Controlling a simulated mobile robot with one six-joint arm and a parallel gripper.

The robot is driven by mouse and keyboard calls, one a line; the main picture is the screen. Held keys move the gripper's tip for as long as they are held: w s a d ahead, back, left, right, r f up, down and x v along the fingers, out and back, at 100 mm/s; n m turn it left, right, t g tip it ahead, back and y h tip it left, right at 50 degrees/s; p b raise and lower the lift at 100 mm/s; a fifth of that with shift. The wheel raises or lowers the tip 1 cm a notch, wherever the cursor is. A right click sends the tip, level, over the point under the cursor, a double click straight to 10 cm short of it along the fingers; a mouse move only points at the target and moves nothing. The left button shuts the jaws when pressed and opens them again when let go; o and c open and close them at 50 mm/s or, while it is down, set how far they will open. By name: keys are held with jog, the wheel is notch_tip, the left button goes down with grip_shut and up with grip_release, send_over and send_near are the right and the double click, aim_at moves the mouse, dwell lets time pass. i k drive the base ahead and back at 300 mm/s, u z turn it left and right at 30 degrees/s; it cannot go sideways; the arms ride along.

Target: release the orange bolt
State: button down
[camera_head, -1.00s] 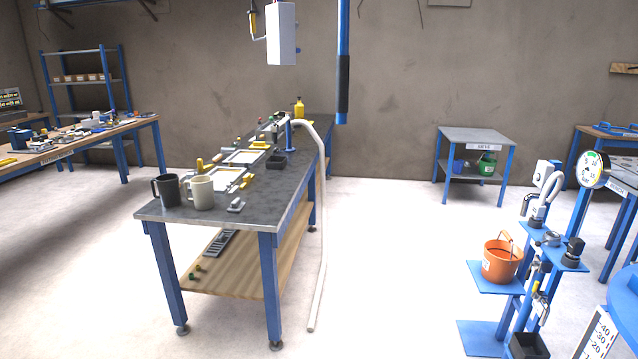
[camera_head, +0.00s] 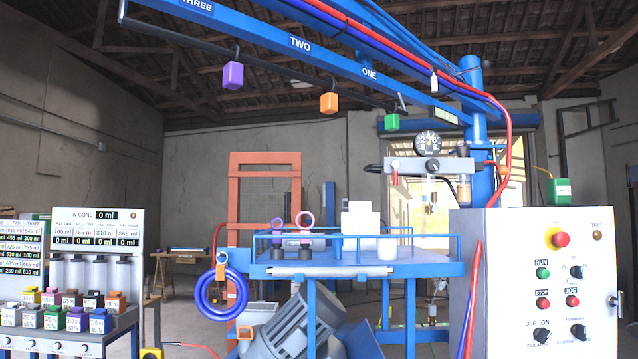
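I cannot make out an orange bolt for certain. An orange block (camera_head: 329,103) hangs from a hook on a dark rail under the blue beam (camera_head: 330,49), near the word TWO. A purple block (camera_head: 233,75) hangs to its left near THREE. A green block (camera_head: 392,122) hangs to its right near ONE. A small orange piece (camera_head: 222,272) sits at the coiled blue hose, and another orange piece (camera_head: 245,332) is lower down by the motor. My gripper is not in view.
A blue railed platform (camera_head: 360,270) stands in the middle, above a grey motor (camera_head: 290,325). A control cabinet (camera_head: 540,285) with buttons fills the right. A rack with display panels (camera_head: 95,235) stands at the left. Red and blue hoses run along the beam.

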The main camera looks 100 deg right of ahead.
aim_at(504, 170)
jog(key=z, duration=4.25)
jog(key=i, duration=0.1)
jog(key=u, duration=3.1)
jog(key=k, duration=0.25)
jog(key=z, duration=3.8)
jog(key=k, duration=0.15)
jog(key=u, duration=0.6)
jog(key=i, duration=0.5)
jog(key=z, duration=0.05)
